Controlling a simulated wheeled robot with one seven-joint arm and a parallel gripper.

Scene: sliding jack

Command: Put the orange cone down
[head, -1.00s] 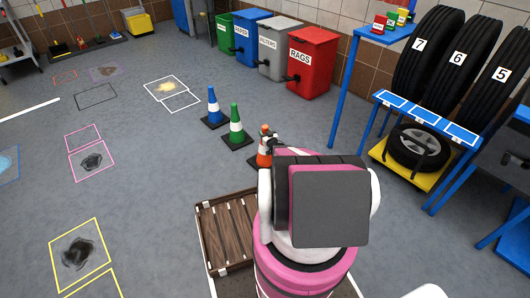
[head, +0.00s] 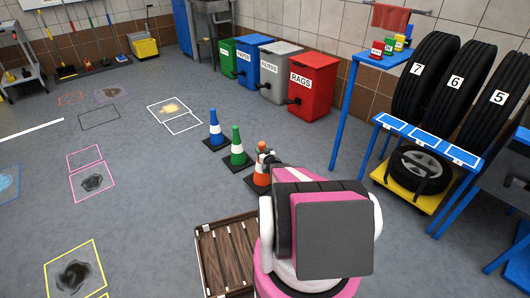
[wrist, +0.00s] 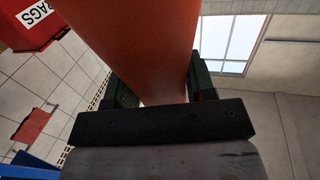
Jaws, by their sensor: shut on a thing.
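The orange cone (head: 261,176) has a white band and a dark square base. In the head view it stands upright at the near end of a row with a green cone (head: 237,148) and a blue cone (head: 215,130). My gripper (head: 266,157) is at its upper part, partly hidden behind my arm. In the wrist view my gripper (wrist: 160,90) is shut on the orange cone (wrist: 135,40), with a dark finger on each side. I cannot tell whether the base touches the floor.
A wooden pallet (head: 226,258) lies on the floor left of my arm. Behind the cones stand red (head: 312,90), grey, blue and green bins. A blue stand with tyres (head: 417,72) is on the right. Open floor with outlined patches lies to the left.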

